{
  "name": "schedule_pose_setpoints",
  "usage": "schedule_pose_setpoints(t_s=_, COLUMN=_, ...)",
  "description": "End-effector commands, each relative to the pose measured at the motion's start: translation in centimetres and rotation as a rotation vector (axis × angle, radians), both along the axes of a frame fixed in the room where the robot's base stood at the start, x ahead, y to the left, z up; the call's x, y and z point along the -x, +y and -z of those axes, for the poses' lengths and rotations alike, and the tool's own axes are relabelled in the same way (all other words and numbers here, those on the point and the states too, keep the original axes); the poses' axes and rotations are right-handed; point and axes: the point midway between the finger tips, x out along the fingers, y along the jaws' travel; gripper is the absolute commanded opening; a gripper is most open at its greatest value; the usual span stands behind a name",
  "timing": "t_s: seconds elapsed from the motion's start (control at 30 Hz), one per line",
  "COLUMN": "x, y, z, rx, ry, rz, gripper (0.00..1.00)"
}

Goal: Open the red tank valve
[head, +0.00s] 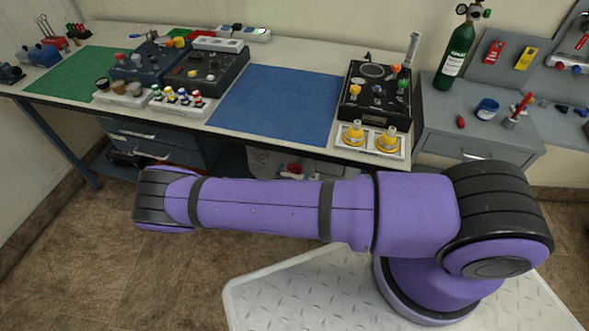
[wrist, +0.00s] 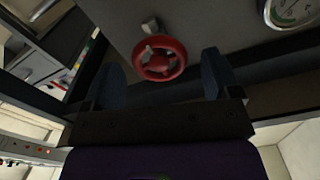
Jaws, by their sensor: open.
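The red tank valve is a round red handwheel (wrist: 162,60) with spokes, on the face of a grey panel in the wrist view. My gripper (wrist: 165,75) is open, with one blue finger to the left of the wheel and one to its right. The wheel shows between the two fingers, and a gap shows on each side of it. I cannot tell the distance in depth.
A round gauge (wrist: 290,10) sits on the panel right of the wheel. A small grey knob (wrist: 150,25) is just above the wheel. In the head view, a workbench with a blue mat (head: 278,104), a black control box (head: 375,95) and a green bottle (head: 455,52) stands behind my arm.

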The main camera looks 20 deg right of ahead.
Motion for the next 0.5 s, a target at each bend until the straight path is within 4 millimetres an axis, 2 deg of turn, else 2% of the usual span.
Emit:
schedule_pose_setpoints(t_s=0.3, x=4.7, y=3.5, z=0.0, rx=0.000, ry=0.002, rz=-0.002, gripper=0.83)
schedule_pose_setpoints(t_s=0.5, x=6.3, y=4.6, z=0.1, rx=0.000, ry=0.001, rz=-0.001, gripper=0.83)
